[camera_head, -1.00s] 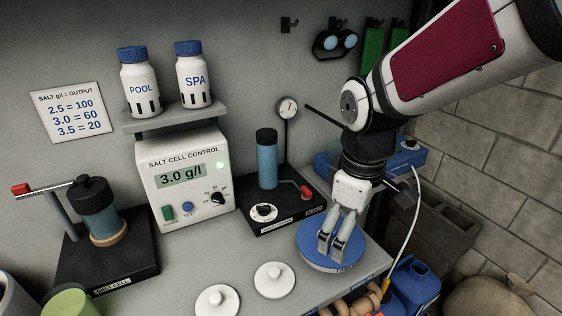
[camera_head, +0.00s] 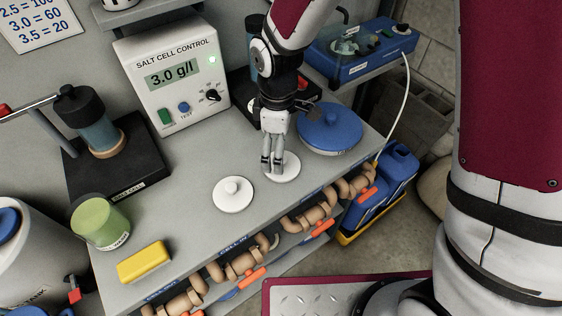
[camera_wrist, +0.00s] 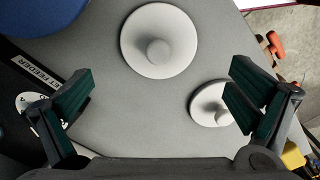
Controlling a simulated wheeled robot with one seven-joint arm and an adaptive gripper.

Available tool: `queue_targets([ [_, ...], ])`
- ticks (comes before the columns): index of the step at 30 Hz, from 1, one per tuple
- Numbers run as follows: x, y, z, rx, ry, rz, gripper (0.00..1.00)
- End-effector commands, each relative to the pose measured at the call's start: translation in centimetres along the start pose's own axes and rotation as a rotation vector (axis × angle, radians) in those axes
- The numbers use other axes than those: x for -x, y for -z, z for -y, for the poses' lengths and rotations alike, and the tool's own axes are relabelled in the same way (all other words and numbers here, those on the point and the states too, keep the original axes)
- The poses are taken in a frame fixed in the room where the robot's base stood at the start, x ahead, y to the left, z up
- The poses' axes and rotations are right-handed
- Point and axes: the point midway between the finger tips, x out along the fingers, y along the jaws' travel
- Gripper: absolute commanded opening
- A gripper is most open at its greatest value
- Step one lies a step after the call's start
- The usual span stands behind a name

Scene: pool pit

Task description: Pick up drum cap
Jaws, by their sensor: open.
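Two flat white caps with round knobs lie on the grey bench: a right one (camera_head: 287,172) and a left one (camera_head: 233,195). I cannot tell which is the drum cap; no label shows on either. My gripper (camera_head: 272,168) points down over the right cap, overlapping it in the head view. In the wrist view, my gripper (camera_wrist: 160,97) has its fingers wide apart with nothing between them. The right cap (camera_wrist: 158,40) lies ahead of the fingers, upper middle. The left cap (camera_wrist: 212,103) is partly hidden behind the right finger.
A blue round lid (camera_head: 330,128) sits behind and right of my gripper. The salt cell control box (camera_head: 172,75) stands behind it. A green cup (camera_head: 100,222) and a yellow block (camera_head: 144,263) are at the left. Pipes with orange handles (camera_head: 253,279) run below the bench's front edge.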

Motion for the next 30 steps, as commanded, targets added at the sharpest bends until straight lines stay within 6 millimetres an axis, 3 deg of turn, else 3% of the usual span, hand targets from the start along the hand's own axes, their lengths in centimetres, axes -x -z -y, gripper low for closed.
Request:
queue_targets([
  [14,-5.0,0.0,-0.1,0.001,0.002,0.002,1.00],
  [23,-5.4,0.0,-0.2,0.000,0.000,0.000,1.00],
  [30,-5.4,0.0,-0.2,0.000,0.000,0.000,0.46],
])
